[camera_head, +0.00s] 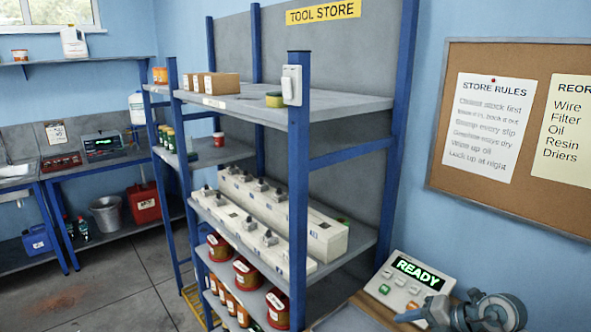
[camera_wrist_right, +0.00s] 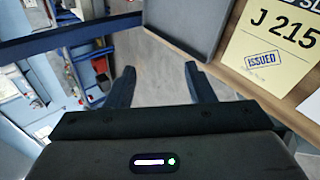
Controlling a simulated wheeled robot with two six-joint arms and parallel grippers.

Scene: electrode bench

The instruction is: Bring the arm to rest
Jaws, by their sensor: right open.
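My right arm (camera_head: 482,313) shows in the lower right corner of the head view, folded low in front of the READY console. Part of my right gripper (camera_head: 412,315) shows at its left end, beside a wooden edge. In the right wrist view the two dark blue fingers of my right gripper (camera_wrist_right: 162,88) stand apart with nothing between them. Below them I see grey floor. My left arm and gripper are in neither view.
A console (camera_head: 411,285) reading READY sits close to my right arm. A blue-framed shelf rack (camera_head: 299,190) with boxes and pots stands to its left. A yellow card (camera_wrist_right: 272,50) stamped ISSUED lies near the right finger in the wrist view. Open floor (camera_head: 120,270) lies left.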

